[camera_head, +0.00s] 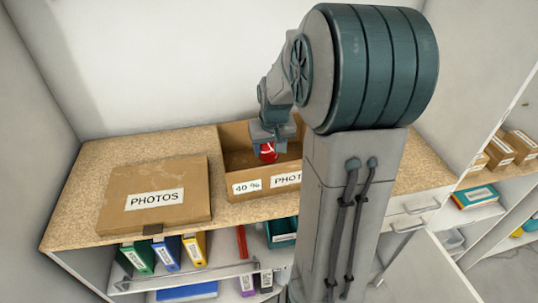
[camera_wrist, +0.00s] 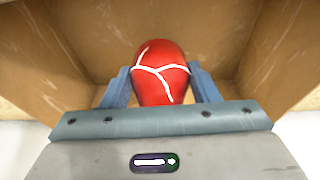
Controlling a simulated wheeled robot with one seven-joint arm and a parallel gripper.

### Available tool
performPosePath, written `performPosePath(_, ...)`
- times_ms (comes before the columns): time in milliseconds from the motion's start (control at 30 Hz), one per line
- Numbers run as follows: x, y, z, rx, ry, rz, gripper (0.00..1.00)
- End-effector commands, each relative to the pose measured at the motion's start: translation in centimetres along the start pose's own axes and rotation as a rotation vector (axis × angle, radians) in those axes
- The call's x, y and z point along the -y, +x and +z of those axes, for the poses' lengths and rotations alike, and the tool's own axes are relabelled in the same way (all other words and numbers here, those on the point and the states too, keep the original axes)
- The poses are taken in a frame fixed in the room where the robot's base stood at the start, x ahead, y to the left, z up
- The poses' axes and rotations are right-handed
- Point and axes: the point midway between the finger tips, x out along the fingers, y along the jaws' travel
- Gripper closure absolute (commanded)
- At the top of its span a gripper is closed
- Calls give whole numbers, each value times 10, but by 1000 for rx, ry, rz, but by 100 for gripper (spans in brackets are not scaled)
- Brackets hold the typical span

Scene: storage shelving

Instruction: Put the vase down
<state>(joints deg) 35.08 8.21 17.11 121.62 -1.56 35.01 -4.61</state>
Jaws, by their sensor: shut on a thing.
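The vase is red with white crack-like lines. It shows in the head view (camera_head: 267,152) and in the wrist view (camera_wrist: 162,72). My gripper (camera_head: 267,143) is shut on the vase, with one blue finger on each side of it in the wrist view (camera_wrist: 162,88). The vase is over or inside an open cardboard box (camera_head: 232,170) on the shelf top, and the box walls surround it in the wrist view (camera_wrist: 60,60). I cannot tell whether the vase touches the box floor. Its lower part is hidden.
A closed cardboard box marked PHOTOS (camera_head: 155,208) lies on the speckled shelf top (camera_head: 90,185) to the left. Coloured binders (camera_head: 167,252) stand on the shelf below. An open white cabinet door (camera_head: 425,270) is at lower right. My arm hides the open box's right side.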

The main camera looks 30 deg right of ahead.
Motion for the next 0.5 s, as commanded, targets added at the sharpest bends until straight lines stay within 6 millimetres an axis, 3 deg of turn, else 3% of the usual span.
performPosePath(200,1,29,9,4,-2,-2,72)
performPosePath(500,1,33,9,0,-2,-1,72)
